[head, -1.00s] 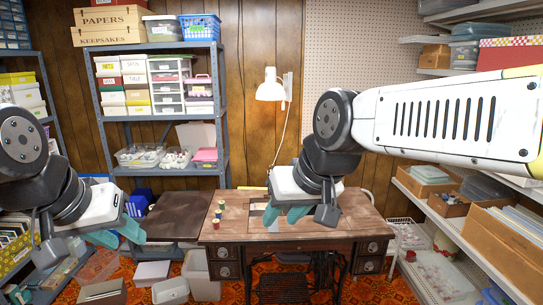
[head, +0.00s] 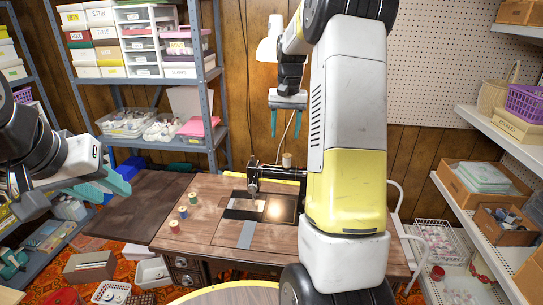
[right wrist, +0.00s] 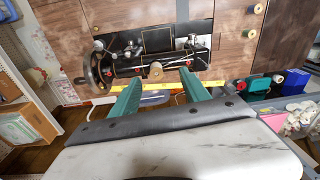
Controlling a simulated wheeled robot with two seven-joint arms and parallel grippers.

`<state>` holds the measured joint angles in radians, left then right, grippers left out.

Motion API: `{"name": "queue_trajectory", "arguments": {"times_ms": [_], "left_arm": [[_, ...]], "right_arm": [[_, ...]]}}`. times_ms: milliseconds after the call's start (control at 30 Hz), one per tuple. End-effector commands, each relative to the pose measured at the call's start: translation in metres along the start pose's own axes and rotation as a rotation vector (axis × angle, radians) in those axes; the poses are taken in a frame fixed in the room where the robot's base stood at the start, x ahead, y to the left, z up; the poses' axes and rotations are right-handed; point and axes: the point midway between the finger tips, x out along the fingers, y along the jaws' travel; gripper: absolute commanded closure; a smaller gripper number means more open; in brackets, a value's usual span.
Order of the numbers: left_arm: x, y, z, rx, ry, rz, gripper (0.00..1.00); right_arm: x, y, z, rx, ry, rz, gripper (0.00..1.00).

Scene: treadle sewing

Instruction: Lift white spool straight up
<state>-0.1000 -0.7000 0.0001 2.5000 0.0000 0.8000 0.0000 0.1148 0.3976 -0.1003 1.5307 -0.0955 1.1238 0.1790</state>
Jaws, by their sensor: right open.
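The white spool (head: 287,160), cream in this light, stands upright on top of the black sewing machine (head: 268,176). In the right wrist view the spool (right wrist: 156,71) appears end-on, between the fingertips. My right gripper (head: 285,135) is open and empty, with its teal fingers pointing down above the spool. It also shows open in the right wrist view (right wrist: 160,76). A gap shows between the fingertips and the spool in the head view. My left gripper (head: 120,186) is off to the left, away from the machine; its finger gap is unclear.
Green, blue and red thread spools (head: 183,212) stand on the left of the wooden sewing table (head: 205,235). A yellow strip (head: 232,174) lies behind the machine. My right arm hides the table's right part. Shelves stand on both sides.

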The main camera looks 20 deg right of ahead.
Motion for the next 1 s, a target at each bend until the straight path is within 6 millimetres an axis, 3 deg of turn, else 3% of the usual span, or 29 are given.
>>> {"name": "queue_trajectory", "arguments": {"times_ms": [100,233,800,1000], "left_arm": [[0.0,0.0,0.0,0.0,0.0,0.0,0.64],[0.0,0.0,0.0,0.0,0.0,0.0,0.64],[0.0,0.0,0.0,0.0,0.0,0.0,0.64],[0.0,0.0,0.0,0.0,0.0,0.0,0.64]], "right_arm": [[0.026,0.009,-0.02,0.032,-0.037,0.027,0.46],[0.04,0.014,-0.028,0.046,-0.053,0.04,0.46],[0.112,0.014,-0.024,0.047,-0.056,0.042,0.46],[0.117,0.014,-0.025,0.047,-0.054,0.041,0.46]]}}
